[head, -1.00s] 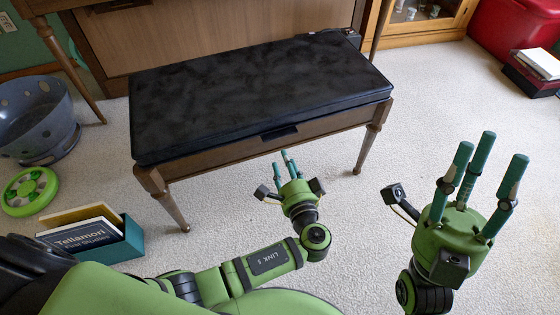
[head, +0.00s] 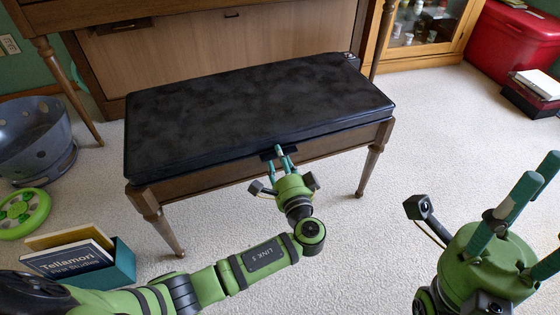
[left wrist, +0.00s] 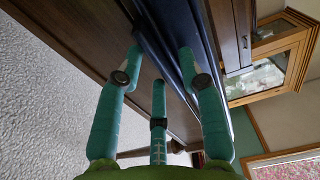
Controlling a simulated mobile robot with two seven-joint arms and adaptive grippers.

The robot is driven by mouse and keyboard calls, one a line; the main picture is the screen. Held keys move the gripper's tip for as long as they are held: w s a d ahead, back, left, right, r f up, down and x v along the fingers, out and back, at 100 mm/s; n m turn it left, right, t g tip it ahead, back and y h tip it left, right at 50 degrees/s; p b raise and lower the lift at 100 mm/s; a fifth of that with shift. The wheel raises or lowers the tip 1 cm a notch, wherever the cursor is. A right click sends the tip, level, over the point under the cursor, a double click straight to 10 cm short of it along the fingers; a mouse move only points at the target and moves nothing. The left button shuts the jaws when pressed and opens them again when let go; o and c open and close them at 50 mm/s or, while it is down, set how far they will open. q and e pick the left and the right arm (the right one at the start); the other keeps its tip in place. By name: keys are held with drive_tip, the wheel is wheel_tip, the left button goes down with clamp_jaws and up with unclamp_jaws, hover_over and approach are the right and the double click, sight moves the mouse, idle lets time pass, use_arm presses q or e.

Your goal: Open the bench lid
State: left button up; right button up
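The piano bench has a dark padded lid (head: 250,105) that lies flat and shut on the wooden bench frame (head: 335,142). A small dark tab (head: 267,155) sits at the middle of the front edge. My left gripper (head: 281,157) is at this tab, its fingers pointing toward the bench. In the left wrist view its three teal fingers (left wrist: 160,70) are spread around the dark front edge, with nothing clearly gripped; whether they touch it I cannot tell. My right gripper (head: 530,195) is open and empty at the right, away from the bench.
The upright piano (head: 215,45) stands behind the bench. At left are a grey spotted bin (head: 30,135), a green round toy (head: 22,212) and a teal book box (head: 115,268). A red bin (head: 510,45) and books (head: 535,88) are at right.

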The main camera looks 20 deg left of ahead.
use_arm(q)
clamp_jaws()
drive_tip(key=shift+r+p, duration=0.3)
drive_tip(key=shift+p, duration=0.05)
